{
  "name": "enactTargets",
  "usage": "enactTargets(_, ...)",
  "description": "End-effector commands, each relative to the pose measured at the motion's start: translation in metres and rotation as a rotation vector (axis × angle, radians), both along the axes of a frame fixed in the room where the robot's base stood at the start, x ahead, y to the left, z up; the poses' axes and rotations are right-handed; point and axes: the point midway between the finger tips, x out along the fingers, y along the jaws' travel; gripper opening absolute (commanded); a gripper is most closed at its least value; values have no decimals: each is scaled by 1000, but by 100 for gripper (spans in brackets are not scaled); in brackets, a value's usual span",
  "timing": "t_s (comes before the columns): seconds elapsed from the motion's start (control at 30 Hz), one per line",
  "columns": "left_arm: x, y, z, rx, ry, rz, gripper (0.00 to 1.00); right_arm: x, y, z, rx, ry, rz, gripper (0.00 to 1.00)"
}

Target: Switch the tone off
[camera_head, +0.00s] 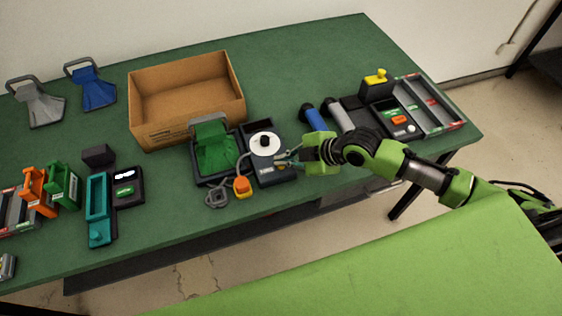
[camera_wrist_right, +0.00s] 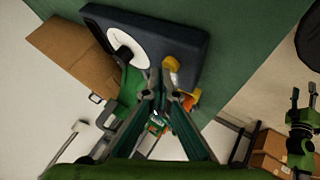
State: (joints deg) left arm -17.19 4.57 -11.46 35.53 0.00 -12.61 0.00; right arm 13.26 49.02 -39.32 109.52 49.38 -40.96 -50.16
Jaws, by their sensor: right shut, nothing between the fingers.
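A dark box with a white dial and black knob (camera_head: 264,146) stands near the table's front edge, and its white dial also shows in the right wrist view (camera_wrist_right: 126,42). My right gripper (camera_head: 284,158) is shut and empty at the right side of this box. In the right wrist view its fingertips (camera_wrist_right: 164,88) are close to a small yellow part (camera_wrist_right: 171,64) at the box's edge; I cannot tell whether they touch. I cannot read which part is the tone switch or its setting. My left gripper (camera_wrist_right: 303,97) shows open at the right wrist view's edge.
A green-filled tray (camera_head: 216,152) is left of the box, with an orange button piece (camera_head: 242,186) in front. A cardboard box (camera_head: 180,135) stands behind. Blue and grey cylinders, a yellow-topped block (camera_head: 376,88) and a grey tray (camera_head: 432,103) are to the right.

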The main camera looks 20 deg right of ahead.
Motion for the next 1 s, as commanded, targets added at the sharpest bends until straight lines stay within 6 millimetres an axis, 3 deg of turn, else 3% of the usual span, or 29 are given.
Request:
enactTargets(0.43,0,0,9,0,0,0,40,0,0,9,0,-1,0,0)
enactTargets(1.0,0,0,62,0,0,0,40,1,0,64,-1,-1,0,0)
